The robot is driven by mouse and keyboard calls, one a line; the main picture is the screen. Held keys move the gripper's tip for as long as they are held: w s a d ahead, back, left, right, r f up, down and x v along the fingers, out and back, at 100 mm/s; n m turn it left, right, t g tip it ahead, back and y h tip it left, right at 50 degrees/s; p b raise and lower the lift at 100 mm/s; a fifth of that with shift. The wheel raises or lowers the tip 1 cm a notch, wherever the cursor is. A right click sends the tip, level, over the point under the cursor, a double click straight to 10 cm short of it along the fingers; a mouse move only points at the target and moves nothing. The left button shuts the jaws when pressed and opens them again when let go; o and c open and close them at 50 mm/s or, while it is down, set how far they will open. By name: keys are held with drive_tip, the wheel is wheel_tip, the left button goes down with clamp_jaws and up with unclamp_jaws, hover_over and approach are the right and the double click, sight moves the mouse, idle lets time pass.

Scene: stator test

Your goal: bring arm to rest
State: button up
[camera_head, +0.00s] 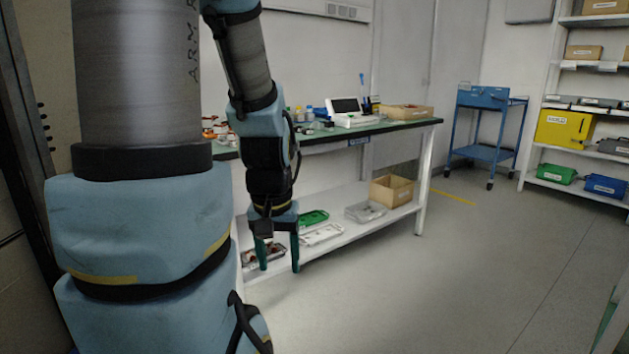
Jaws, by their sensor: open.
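My arm fills the left of the head view, with its thick blue and grey links close to the camera. Its forearm hangs down in front of the workbench. My gripper (278,256) points downward, with two dark green fingers spread apart. It is open and nothing shows between the fingers. The gripper appears in front of the bench's lower shelf, below the level of the bench top. How far it is from the shelf I cannot tell.
The workbench (427,126) carries a white device (352,113), bottles and small parts. A blue trolley (487,153) and white shelving (553,90) stand behind. The grey floor (460,270) at right is clear.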

wheel_tip(320, 180, up, 19)
drive_tip(key=p, duration=1.7)
drive_tip(key=shift+r, duration=0.2)
